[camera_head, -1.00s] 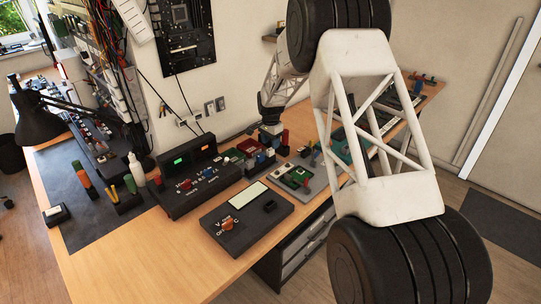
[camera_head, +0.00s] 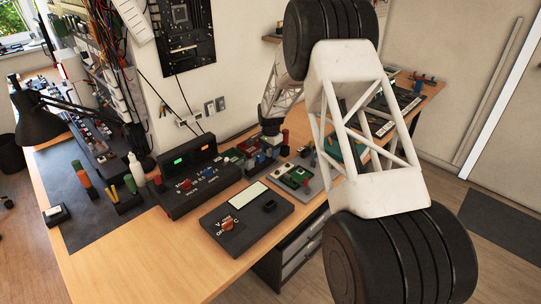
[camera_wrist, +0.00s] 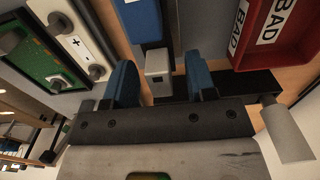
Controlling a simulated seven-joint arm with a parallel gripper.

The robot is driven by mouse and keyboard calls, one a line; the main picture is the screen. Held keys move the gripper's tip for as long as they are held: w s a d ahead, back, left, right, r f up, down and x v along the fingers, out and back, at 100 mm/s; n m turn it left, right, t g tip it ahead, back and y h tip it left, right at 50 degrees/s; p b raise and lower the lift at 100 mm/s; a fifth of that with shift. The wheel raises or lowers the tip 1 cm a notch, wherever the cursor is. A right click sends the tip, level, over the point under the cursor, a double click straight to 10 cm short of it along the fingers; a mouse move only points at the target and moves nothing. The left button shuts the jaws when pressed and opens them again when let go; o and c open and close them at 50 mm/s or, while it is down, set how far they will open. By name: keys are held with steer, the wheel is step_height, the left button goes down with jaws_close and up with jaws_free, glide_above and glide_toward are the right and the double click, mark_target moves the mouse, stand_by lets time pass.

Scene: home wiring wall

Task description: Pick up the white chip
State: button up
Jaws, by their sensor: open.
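In the wrist view, a small pale grey-white block (camera_wrist: 158,66), which looks like the white chip, sits between the two blue fingers of my gripper (camera_wrist: 159,78). The fingers are open, with a gap on each side of the block. A blue block (camera_wrist: 139,22) stands right beside it, toward the top of the picture. In the head view my gripper (camera_head: 269,142) is low over the back of the bench, among small coloured parts. The white chip cannot be made out there.
A red tray labelled BAD (camera_wrist: 275,52) lies close on the right in the wrist view. A green board with a battery-like part (camera_wrist: 45,45) is on the left. In the head view, a black meter box (camera_head: 198,180) and a dark panel (camera_head: 245,222) stand left of my gripper.

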stand_by(0.5)
jaws_close()
steer(key=shift+r, duration=0.15)
steer(key=shift+r, duration=1.5)
steer(key=shift+s+r, duration=0.15)
steer(key=shift+s, duration=0.2)
steer(key=s+d+r, duration=0.1)
steer(key=s+d, duration=0.1)
steer(key=s, duration=1.3)
steer(key=shift+d+r, duration=0.2)
steer(key=shift+d, duration=0.2)
